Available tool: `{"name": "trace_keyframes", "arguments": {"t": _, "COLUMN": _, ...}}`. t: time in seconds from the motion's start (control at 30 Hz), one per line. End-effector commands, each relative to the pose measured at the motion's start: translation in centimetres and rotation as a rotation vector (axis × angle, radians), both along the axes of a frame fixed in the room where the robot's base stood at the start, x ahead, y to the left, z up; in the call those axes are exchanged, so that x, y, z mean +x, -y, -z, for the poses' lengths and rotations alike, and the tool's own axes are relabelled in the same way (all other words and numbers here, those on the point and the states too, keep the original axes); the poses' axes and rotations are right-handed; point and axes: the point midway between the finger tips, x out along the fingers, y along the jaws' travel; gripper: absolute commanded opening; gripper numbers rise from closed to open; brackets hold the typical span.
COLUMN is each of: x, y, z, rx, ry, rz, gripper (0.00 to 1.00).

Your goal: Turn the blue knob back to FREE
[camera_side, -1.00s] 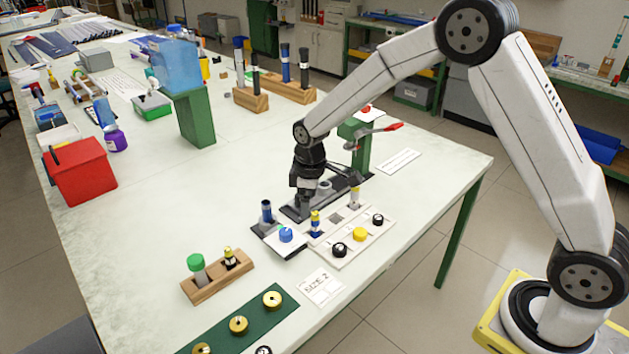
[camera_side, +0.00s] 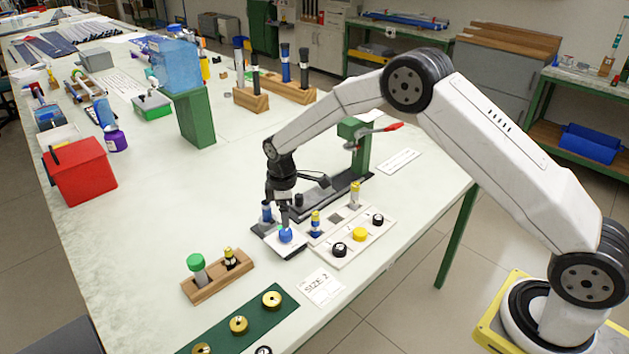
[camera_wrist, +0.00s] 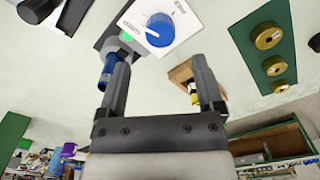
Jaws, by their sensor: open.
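The blue knob (camera_side: 286,236) sits on a small white plate (camera_side: 291,250) near the middle of the bench. In the wrist view, the knob (camera_wrist: 160,30) shows a white pointer line aimed left, toward a printed label that seems to read GRIP. Another label at the plate's upper right is too small to read. My gripper (camera_side: 279,212) is open, just above and behind the knob. In the wrist view, its fingertips (camera_wrist: 160,62) are apart with nothing between them, and the knob lies beyond them. A blue rod (camera_wrist: 107,70) stands in a dark holder beside the plate, close to the left finger.
A white panel with a yellow knob (camera_side: 360,234) and black knobs is right of the plate. A wooden block (camera_side: 217,276) with a green-capped piece stands front left. A green strip (camera_side: 255,308) holds brass rings. A green post with a red-handled lever (camera_side: 360,148) stands behind.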

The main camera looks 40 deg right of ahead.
Motion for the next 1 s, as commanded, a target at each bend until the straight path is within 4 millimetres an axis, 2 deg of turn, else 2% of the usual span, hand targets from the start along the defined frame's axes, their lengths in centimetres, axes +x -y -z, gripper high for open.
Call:
{"name": "trace_keyframes", "arguments": {"t": 0.5, "x": 0.0, "y": 0.0, "z": 5.7, "rx": 0.001, "ry": -0.001, "rz": 0.001, "gripper": 0.86}}
{"name": "trace_keyframes", "arguments": {"t": 0.7, "x": 0.0, "y": 0.0, "z": 6.7, "rx": 0.001, "ry": 0.001, "rz": 0.000, "gripper": 0.86}}
{"name": "trace_keyframes", "arguments": {"t": 0.97, "x": 0.0, "y": 0.0, "z": 6.8, "rx": 0.001, "ry": 0.001, "rz": 0.000, "gripper": 0.86}}
{"name": "trace_keyframes", "arguments": {"t": 1.0, "x": 0.0, "y": 0.0, "z": 6.8, "rx": 0.001, "ry": 0.001, "rz": 0.000, "gripper": 0.82}}
